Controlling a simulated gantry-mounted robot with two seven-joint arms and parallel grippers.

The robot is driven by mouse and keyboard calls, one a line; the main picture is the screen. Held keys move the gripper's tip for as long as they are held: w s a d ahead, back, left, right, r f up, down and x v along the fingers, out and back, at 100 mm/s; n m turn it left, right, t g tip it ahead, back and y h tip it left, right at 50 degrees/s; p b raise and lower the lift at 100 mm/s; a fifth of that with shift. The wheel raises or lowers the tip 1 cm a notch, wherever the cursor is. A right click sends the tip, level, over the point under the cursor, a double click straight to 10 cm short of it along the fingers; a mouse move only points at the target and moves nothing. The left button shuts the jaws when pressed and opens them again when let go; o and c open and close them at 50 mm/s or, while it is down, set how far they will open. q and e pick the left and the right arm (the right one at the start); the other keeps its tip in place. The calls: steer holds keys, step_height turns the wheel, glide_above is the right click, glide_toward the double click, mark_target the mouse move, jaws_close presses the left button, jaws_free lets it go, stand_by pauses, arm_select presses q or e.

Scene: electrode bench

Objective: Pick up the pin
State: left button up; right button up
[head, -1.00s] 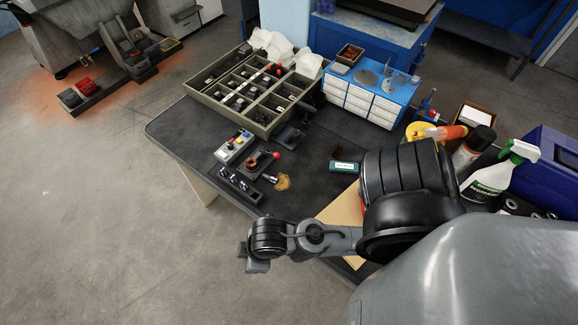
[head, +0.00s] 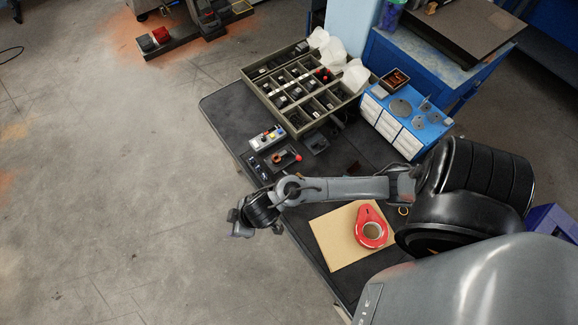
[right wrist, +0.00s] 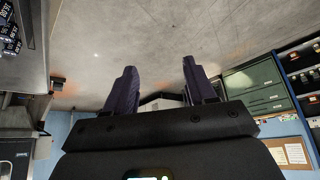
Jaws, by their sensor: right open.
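My right gripper (head: 240,232) hangs past the front-left edge of the bench, over the floor. In the right wrist view its two purple fingers (right wrist: 160,68) stand apart with nothing between them. A small black rack with several metal-tipped pieces (head: 257,168) lies at the bench's left edge, partly close behind my right arm. I cannot tell which piece is the pin. A dark fixture with a red ball knob (head: 286,159) sits beside the rack. My left gripper is not in view.
A button box (head: 267,138) lies behind the rack. A compartment tray (head: 293,131) and a blue drawer unit (head: 412,148) stand farther back. A red tape dispenser (head: 371,226) rests on a brown board (head: 332,250). My right arm crosses above the bench (head: 228,112).

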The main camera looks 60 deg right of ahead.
steer(key=w+d+f+g, duration=0.2)
steer(key=d+f, duration=0.3)
steer(key=d, duration=0.2)
steer(key=m+g+h+b, duration=0.1)
steer(key=m+g+b, duration=0.2)
steer(key=m+g, duration=0.35)
glide_above(288, 173)
steer(key=f, duration=0.2)
steer(key=w+f+m+t, duration=0.1)
steer(key=shift+a+f, duration=0.2)
steer(key=shift+f, duration=0.2)
steer(key=shift+s+f+b, duration=0.15)
steer(key=shift+f+b, duration=0.2)
steer(key=shift+f, duration=0.35)
steer(key=shift+s+a+f+b, duration=0.1)
steer(key=shift+s+f+b, duration=0.1)
steer(key=shift+f, duration=0.5)
steer(key=shift+s+f+b, duration=0.1)
steer(key=shift+f+b, duration=0.05)
steer(key=shift+f, duration=0.6)
steer(key=shift+s+a+f+b, duration=0.1)
steer(key=shift+f+b, duration=0.1)
steer(key=shift+f, duration=0.5)
steer(key=shift+d, duration=0.1)
jaws_close()
